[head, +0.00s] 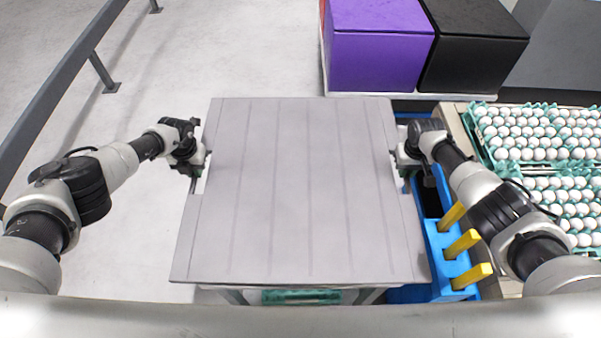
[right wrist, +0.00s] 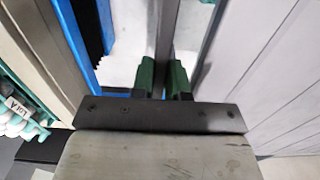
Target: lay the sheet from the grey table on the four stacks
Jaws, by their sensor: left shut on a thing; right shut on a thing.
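The sheet (head: 300,190) is a large, flat grey panel with long grooves, and it spans the middle of the head view. My left gripper (head: 197,172) is shut on its left edge. My right gripper (head: 403,168) is shut on its right edge. In the right wrist view the green fingertips (right wrist: 166,80) close on a thin grey edge, with the grooved sheet (right wrist: 265,75) to the right. Below the sheet's near edge a bit of green tray (head: 300,297) shows. The sheet hides most of what lies under it, so I cannot tell whether it rests on anything.
Green trays of white eggs (head: 535,135) stand at the right. A blue frame with yellow blocks (head: 450,250) lies close to the sheet's right edge. Purple (head: 378,50) and black (head: 472,45) boxes stand beyond. A grey rail (head: 55,85) runs at the left, with clear floor between.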

